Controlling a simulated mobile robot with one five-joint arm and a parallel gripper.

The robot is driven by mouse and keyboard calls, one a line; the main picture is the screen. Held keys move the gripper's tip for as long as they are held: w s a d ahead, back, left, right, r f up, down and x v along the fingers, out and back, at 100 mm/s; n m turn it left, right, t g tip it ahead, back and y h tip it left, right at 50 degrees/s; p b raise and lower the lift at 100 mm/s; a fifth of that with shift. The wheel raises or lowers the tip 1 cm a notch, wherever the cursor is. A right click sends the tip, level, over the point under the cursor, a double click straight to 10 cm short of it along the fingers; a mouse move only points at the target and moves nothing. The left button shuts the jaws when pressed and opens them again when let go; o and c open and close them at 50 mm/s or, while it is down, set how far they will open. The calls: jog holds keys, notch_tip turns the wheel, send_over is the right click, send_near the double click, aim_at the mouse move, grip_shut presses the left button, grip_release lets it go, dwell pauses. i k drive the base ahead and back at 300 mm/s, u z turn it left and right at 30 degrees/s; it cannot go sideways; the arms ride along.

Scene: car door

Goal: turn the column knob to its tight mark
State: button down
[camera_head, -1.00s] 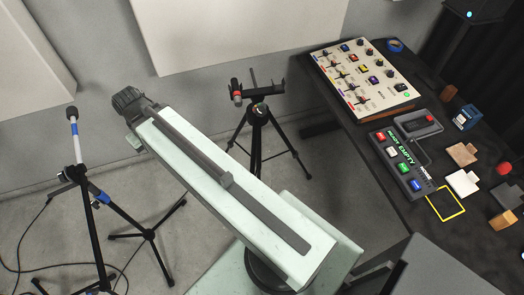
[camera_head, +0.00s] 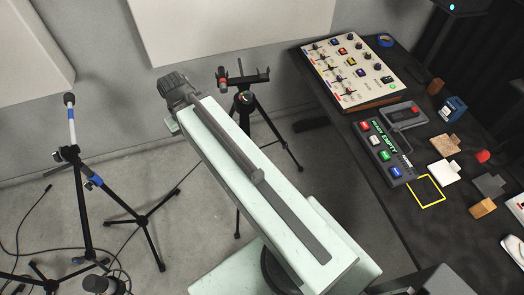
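A black tripod (camera_head: 270,128) stands on the floor behind my pale green arm. Its head (camera_head: 244,77) has a dark crossbar and a red-tipped part (camera_head: 223,82) at its left end. A small round dark part with red and green specks (camera_head: 246,97) sits at the top of the column, below the head. This may be the column knob, but its marks are too small to read. My arm's link covers part of the tripod's legs. A dark ribbed part of my arm (camera_head: 172,84) is left of the tripod head, apart from it. No gripper fingers can be made out.
A dark table (camera_head: 385,215) at the right holds a beige switch panel (camera_head: 370,70), a button box (camera_head: 382,150) and several small blocks. A stand with a blue-banded pole (camera_head: 78,130) and cables are at left. Bare floor lies between the stands.

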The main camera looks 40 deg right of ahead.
aim_at(247, 99)
jog(key=z, duration=2)
jog(key=k, duration=0.75)
jog(key=u, duration=0.9)
jog(key=i, duration=1.05)
jog(key=u, duration=0.05)
